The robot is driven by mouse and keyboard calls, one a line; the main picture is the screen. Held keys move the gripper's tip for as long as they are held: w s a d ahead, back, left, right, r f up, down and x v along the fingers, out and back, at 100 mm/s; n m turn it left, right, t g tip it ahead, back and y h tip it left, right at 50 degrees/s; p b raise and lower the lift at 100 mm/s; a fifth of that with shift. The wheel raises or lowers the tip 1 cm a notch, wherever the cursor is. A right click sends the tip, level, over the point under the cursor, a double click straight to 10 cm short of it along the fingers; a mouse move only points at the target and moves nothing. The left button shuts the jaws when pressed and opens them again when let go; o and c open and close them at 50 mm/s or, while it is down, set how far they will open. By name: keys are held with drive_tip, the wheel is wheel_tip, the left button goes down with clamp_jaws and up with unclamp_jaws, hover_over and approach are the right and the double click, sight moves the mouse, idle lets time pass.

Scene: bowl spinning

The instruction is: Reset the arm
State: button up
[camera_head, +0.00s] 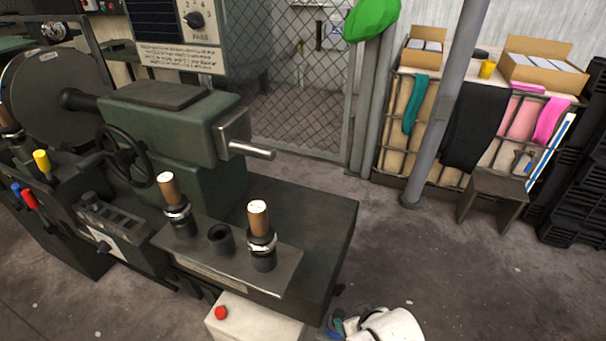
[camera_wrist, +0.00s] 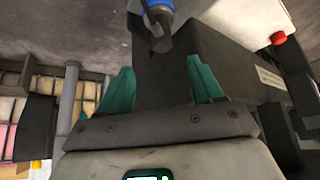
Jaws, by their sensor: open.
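My gripper (camera_wrist: 162,85) shows in the wrist view with its two teal fingers spread apart. Nothing is seen gripped between them. The dark side of the machine (camera_wrist: 160,75) shows behind the gap. In the camera_head view, part of my white arm shows at the bottom edge, low beside the front right corner of the green machine (camera_head: 300,215). Most of the arm is outside that view. A blue and grey piece (camera_wrist: 160,12) shows at the top of the wrist view, and I cannot tell what it is.
Two wooden-handled tools (camera_head: 258,215) stand upright in a holder plate (camera_head: 225,262) on the machine. A white box with a red button (camera_head: 221,312) is at its front. A grey post (camera_head: 440,110) and a small stool (camera_head: 492,192) stand right. The floor (camera_head: 430,265) between is clear.

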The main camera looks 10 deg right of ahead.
drive_tip(key=s+d+r+g+p, duration=0.1)
drive_tip(key=s+d+r+p, duration=0.1)
drive_tip(key=s, duration=0.6)
drive_tip(key=s+d+r+m+g+p, duration=0.1)
drive_tip(key=s+d+r+g+p, duration=0.1)
drive_tip(key=s+r, duration=0.3)
drive_tip(key=s+d+r+g+p, duration=0.2)
drive_tip(key=s+d+r, duration=0.1)
drive_tip(key=s, duration=0.8)
drive_tip(key=shift+r+h+p, duration=0.3)
drive_tip(key=shift+r+h, duration=0.1)
drive_tip(key=shift+w, duration=0.1)
drive_tip(key=shift+c, duration=0.5)
